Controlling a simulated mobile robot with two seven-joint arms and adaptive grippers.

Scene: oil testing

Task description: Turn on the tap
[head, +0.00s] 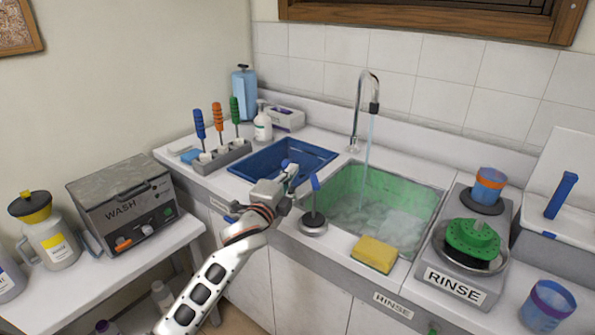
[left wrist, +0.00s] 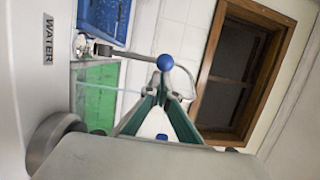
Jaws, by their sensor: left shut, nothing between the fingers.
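The chrome tap (head: 361,100) stands behind the sink, with a thin stream of water (head: 368,140) falling from its spout into the green basin (head: 412,195). A lever with a blue ball knob (left wrist: 165,62) shows in the left wrist view, its metal rod running left to a mount near a "WATER" label (left wrist: 48,37). My left gripper (head: 291,174) is shut and empty, by the front edge of the blue basin. In the left wrist view its fingertips (left wrist: 164,88) are close beside the knob; I cannot tell if they touch. The gripper hides most of the lever in the head view.
A blue-handled tool on a round metal base (head: 314,226) stands just right of the gripper. A yellow sponge (head: 374,254) lies on the front edge. A blue basin (head: 262,172), screwdriver rack (head: 222,157), "WASH" machine (head: 122,204) and "RINSE" unit (head: 456,286) surround the sink.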

